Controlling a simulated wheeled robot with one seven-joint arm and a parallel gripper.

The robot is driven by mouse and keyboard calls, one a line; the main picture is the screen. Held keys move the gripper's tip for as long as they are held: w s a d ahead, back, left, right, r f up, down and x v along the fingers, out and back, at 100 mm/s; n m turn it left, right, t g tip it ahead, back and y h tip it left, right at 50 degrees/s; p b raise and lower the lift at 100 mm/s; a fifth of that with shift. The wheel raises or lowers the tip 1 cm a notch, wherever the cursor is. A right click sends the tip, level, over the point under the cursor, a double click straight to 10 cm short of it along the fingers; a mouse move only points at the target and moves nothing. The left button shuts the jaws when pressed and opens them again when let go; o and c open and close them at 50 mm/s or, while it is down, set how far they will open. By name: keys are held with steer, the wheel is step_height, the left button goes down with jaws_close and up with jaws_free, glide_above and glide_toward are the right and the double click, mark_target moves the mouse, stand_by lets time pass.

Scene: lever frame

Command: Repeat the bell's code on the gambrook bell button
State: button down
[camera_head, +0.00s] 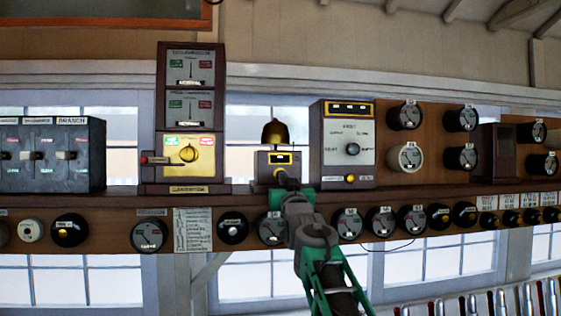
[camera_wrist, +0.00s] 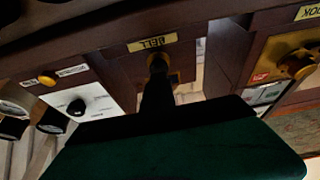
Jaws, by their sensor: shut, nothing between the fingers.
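A small dark wooden box (camera_head: 263,169) stands on the shelf with a brass bell (camera_head: 275,131) on top. In the wrist view a yellow label (camera_wrist: 152,43) on this unit reads BELL. My gripper (camera_head: 283,177) is shut and empty, at the lower front of the box. In the wrist view my dark gripper (camera_wrist: 157,62) points at the box front just by the label. It hides any button there, and I cannot tell whether it touches. Left of the box stands a tall instrument with a yellow dial plate (camera_head: 178,148); its label ends in OOK in the wrist view (camera_wrist: 311,13).
A grey-faced instrument with a knob (camera_head: 352,150) stands close right of the bell box. A grey switch unit (camera_head: 50,175) stands at far left. Round dials and knobs line the panel under the shelf (camera_head: 125,200). Levers (camera_head: 500,300) stand at lower right.

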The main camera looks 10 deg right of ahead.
steer(key=shift+w+r, duration=0.1)
steer(key=shift+w+f+p, duration=0.2)
steer(key=shift+w+p, duration=0.35)
steer(key=shift+s+r+b, duration=0.1)
steer(key=shift+s+b, duration=0.6)
steer(key=shift+b, duration=0.05)
steer(key=shift+w, duration=0.1)
stand_by(2.4)
stand_by(1.0)
